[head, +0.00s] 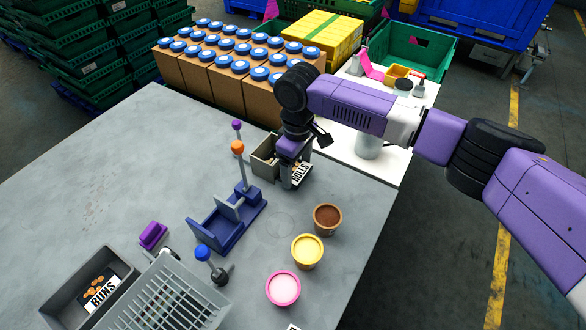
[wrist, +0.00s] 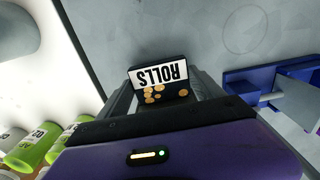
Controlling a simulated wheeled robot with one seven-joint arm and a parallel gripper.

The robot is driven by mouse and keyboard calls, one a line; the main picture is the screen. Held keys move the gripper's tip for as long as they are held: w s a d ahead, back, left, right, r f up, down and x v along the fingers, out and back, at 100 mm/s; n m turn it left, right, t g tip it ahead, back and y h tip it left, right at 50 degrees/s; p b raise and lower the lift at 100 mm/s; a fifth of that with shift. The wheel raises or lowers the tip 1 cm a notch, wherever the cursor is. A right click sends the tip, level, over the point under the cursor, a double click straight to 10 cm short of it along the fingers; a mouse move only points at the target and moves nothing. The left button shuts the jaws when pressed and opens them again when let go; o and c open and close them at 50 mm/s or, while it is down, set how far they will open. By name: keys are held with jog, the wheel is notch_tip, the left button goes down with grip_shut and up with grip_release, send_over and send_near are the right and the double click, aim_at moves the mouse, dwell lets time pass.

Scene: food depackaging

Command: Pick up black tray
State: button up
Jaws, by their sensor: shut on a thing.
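A black tray (head: 301,174) with a white "ROLLS" label is at my gripper (head: 294,180), above the right part of the grey table. My gripper is shut on this tray. In the wrist view the tray (wrist: 160,80) sits between the two fingers, its label upside down and orange-brown round pictures below it. I cannot tell whether the tray touches the table. A second black package (head: 98,285) labelled "BUNS" lies in a dark grey bin (head: 62,302) at the front left.
An open box (head: 262,158) stands right beside my gripper. A blue fixture (head: 222,222) with an orange-knobbed lever is left of it. Brown (head: 327,219), yellow (head: 307,251) and pink (head: 283,288) cups stand in front. A grey slotted crate (head: 172,298) is at the front left.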

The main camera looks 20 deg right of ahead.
jog(key=s+d+r+b, duration=0.2)
jog(key=s+d+r, duration=0.4)
jog(key=s, duration=0.4)
jog(key=shift+s+d+r, duration=0.15)
jog(key=shift+d+r, duration=0.15)
jog(key=shift+d, duration=0.4)
